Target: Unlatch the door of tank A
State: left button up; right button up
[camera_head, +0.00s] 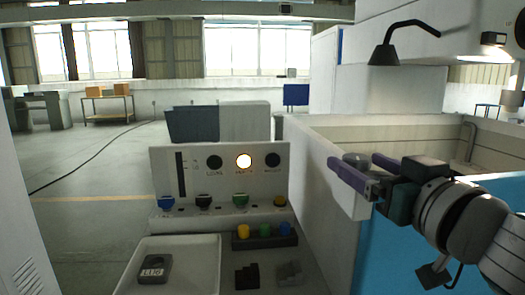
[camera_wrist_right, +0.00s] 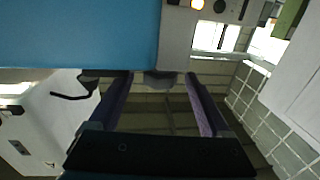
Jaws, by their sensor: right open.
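A white-walled tank (camera_head: 318,150) with a blue panel (camera_head: 385,255) stands at the right; I see no readable letter on it. The blue panel also fills the upper left of the right wrist view (camera_wrist_right: 80,35). A grey rounded knob-like part (camera_head: 355,157), perhaps the latch, sits at the tank's near corner; it also shows in the wrist view (camera_wrist_right: 160,80). My right gripper (camera_head: 357,168) is open, its purple fingers on either side of this part. I cannot tell whether they touch it. My left gripper is not in view.
A white tray (camera_head: 205,262) holds a grey labelled part (camera_head: 154,268). A dark lamp (camera_head: 385,52) hangs above the tank. Open floor lies at left.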

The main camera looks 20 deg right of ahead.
jog(key=shift+w+d, duration=0.15)
jog(key=shift+w, duration=1.15)
jog(key=shift+w+d, duration=0.1)
jog(key=shift+w, duration=1.15)
jog(key=shift+c, duration=0.4)
grip_shut()
